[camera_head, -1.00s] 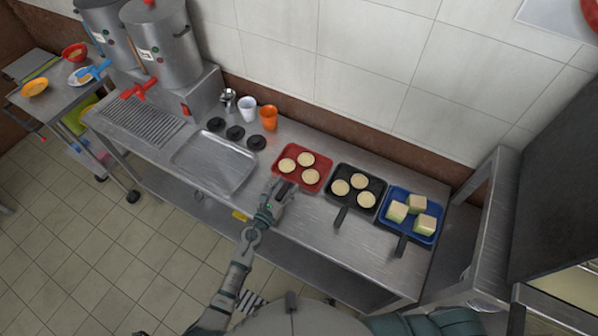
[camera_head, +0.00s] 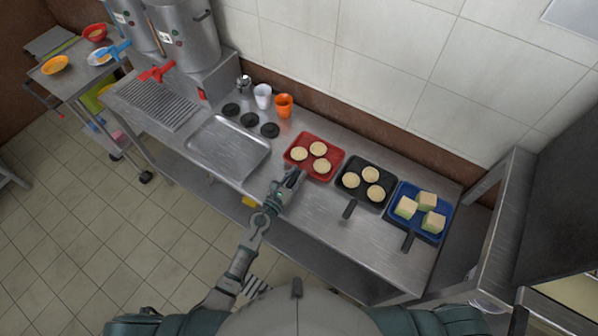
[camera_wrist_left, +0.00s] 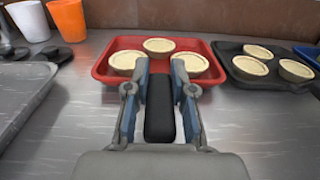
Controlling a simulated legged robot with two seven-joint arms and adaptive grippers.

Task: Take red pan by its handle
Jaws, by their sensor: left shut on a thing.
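The red pan (camera_head: 329,167) sits on the steel counter with three round pale pastries in it. It also shows in the left wrist view (camera_wrist_left: 104,66), where its black handle (camera_wrist_left: 159,108) points toward me. My left gripper (camera_head: 295,176) is at the handle on the pan's near side. In the left wrist view its two fingers (camera_wrist_left: 160,85) lie on either side of the handle and are shut on it. The gripper hides part of the handle in the head view. My right gripper is not in view.
A black pan (camera_head: 350,187) with three pastries and a blue pan (camera_head: 433,237) with pale green-sided cubes stand to the right. A metal tray (camera_head: 228,150) lies left of my gripper. A white cup (camera_head: 263,97) and an orange cup (camera_head: 284,105) stand behind.

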